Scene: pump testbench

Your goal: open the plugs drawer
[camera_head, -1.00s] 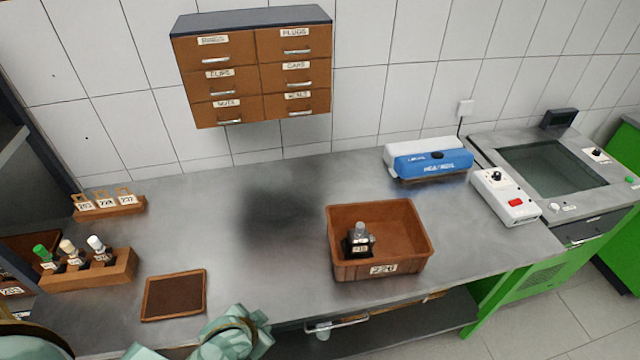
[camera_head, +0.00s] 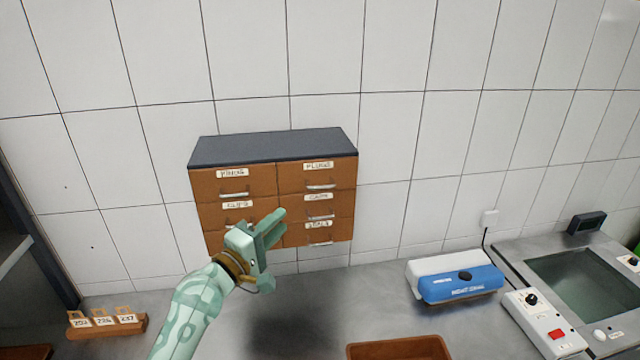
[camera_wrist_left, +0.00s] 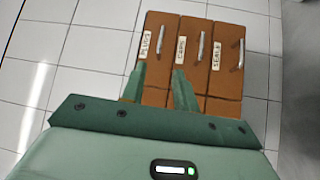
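The plugs drawer (camera_head: 318,177) is the top right drawer of a brown wall cabinet with a dark top (camera_head: 270,148). It is shut, with a white label and a silver handle. In the left wrist view the plugs drawer (camera_wrist_left: 156,60) is the leftmost of three drawers seen sideways. My left gripper (camera_head: 278,228) is in front of the cabinet's lower middle, apart from the plugs handle. In the left wrist view its two fingers (camera_wrist_left: 158,88) are spread with nothing between them. My right gripper is not in view.
Other closed drawers, such as the caps drawer (camera_head: 318,205), surround it. Below are a blue and white device (camera_head: 458,280), a brown bin (camera_head: 400,348) and a rack of numbered tags (camera_head: 106,322). The tiled wall around the cabinet is clear.

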